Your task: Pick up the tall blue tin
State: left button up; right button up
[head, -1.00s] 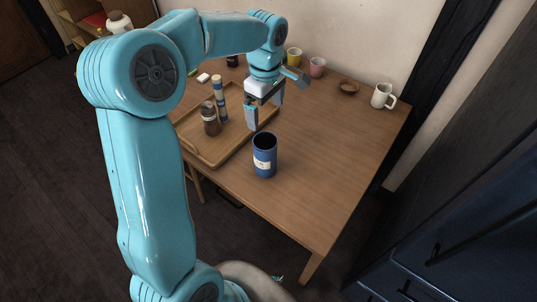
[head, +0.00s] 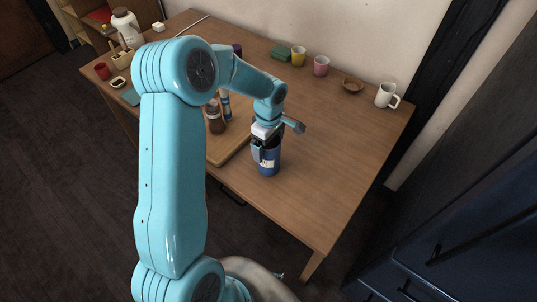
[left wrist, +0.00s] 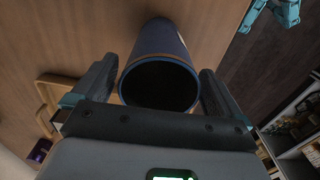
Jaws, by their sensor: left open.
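The tall blue tin (head: 267,168) stands upright on the wooden table near its front edge, with a pale label on its side. My left gripper (head: 266,150) is over its top, pointing down, and hides the tin's upper part in the head view. In the left wrist view the tin (left wrist: 162,45) shows its dark open mouth between the two fingers of the left gripper (left wrist: 160,88). The fingers are open, one on each side of the tin, with small gaps visible.
A wooden tray (head: 232,153) with a brown-filled jar (head: 215,120) and a blue-and-white bottle (head: 226,104) lies left of the tin. A white mug (head: 385,96), wooden bowl (head: 352,85), pink cup (head: 321,66) and yellow cup (head: 298,57) stand along the back. The table's right side is clear.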

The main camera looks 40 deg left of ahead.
pick_arm(q)
jog(key=c, duration=1.3)
jog(key=shift+w+r, duration=0.1)
